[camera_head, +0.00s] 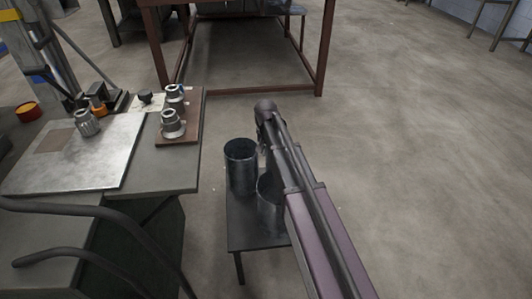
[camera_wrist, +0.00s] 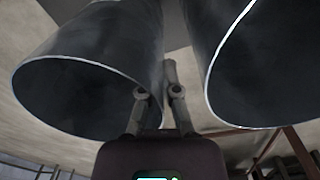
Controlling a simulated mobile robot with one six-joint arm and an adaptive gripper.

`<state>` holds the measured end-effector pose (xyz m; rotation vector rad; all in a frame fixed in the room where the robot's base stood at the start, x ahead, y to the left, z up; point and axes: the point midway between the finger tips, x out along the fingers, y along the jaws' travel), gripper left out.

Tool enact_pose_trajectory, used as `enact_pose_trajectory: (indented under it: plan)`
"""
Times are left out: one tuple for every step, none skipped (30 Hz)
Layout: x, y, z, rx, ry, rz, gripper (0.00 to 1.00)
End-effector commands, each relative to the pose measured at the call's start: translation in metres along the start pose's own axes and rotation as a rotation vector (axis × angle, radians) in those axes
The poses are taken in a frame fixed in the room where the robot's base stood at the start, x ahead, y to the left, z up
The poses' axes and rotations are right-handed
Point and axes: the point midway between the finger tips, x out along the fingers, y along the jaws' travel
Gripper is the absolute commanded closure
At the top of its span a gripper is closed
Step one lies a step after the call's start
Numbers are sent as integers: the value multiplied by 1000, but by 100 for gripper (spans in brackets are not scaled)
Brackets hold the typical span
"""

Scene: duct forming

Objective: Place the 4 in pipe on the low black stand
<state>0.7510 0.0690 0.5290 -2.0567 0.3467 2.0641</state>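Two dark grey metal pipes stand upright on the low black stand (camera_head: 252,233) in the head view. One pipe (camera_head: 240,168) is at the back left. The other pipe (camera_head: 269,204) is nearer and partly hidden behind my arm. I cannot tell which is the 4 in pipe. The wrist view shows the open ends of a left pipe (camera_wrist: 90,80) and a right pipe (camera_wrist: 250,70). My gripper (camera_wrist: 167,80) is between them, with its fingers close to the left pipe's wall. Whether they hold that wall is unclear. The arm hides the fingertips in the head view.
A grey workbench (camera_head: 180,178) on the left bears a metal plate (camera_head: 100,165), several metal fittings and a brown board (camera_head: 180,138). A red-brown frame table (camera_head: 322,50) stands behind. The floor on the right is clear.

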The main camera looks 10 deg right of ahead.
Motion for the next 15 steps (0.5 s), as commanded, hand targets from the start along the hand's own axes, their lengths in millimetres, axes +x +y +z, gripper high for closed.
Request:
enact_pose_trajectory:
  plan:
    - [0, 0, 0, 0, 0, 0, 100]
    - [1, 0, 0, 0, 0, 0, 100]
    - [2, 0, 0, 0, 0, 0, 100]
    - [3, 0, 0, 0, 0, 0, 100]
    - [3, 0, 0, 0, 0, 0, 100]
    - [4, 0, 0, 0, 0, 0, 100]
    - [3, 0, 0, 0, 0, 0, 88]
    - [3, 0, 0, 0, 0, 0, 79]
    - [3, 0, 0, 0, 0, 0, 67]
    - [3, 0, 0, 0, 0, 0, 58]
    - [3, 0, 0, 0, 0, 0, 57]
    - [3, 0, 0, 0, 0, 0, 57]
    - [3, 0, 0, 0, 0, 0, 57]
    - [3, 0, 0, 0, 0, 0, 57]
    - [3, 0, 0, 0, 0, 0, 57]
